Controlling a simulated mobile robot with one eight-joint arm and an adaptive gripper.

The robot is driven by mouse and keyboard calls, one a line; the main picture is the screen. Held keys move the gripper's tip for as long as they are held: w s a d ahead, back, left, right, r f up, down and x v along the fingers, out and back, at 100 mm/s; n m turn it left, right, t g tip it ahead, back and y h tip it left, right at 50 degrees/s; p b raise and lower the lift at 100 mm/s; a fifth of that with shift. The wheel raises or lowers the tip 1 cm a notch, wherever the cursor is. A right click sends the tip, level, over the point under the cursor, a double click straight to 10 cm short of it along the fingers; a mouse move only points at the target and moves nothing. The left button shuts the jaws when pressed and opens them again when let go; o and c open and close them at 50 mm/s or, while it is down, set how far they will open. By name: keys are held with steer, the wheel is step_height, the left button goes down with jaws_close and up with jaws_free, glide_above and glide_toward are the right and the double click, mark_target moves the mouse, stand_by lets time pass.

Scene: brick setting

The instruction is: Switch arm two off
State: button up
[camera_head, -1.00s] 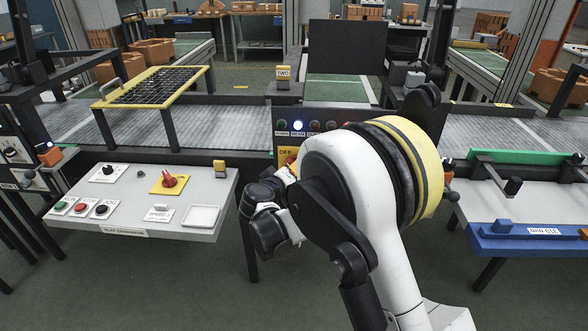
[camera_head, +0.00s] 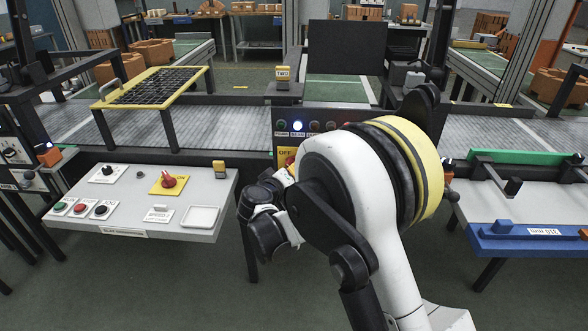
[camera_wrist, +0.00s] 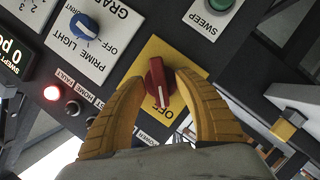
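A red rotary knob (camera_wrist: 158,84) with a white line sits on a yellow plate marked OFF (camera_wrist: 178,58) in the wrist view. The line points down in the picture, close to the word OFF. My gripper (camera_wrist: 160,82) has its yellow fingers apart, one on each side of the knob. I cannot tell whether they touch it. My arm hides most of that panel there.
The wrist view also shows a blue PRIME LIGHT knob (camera_wrist: 84,27), a green SWEEP button (camera_wrist: 219,4) and a lit red lamp (camera_wrist: 53,93). A blue-edged table (camera_head: 530,231) stands right.

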steer(key=v, duration=1.1)
steer(key=shift+s, duration=0.25)
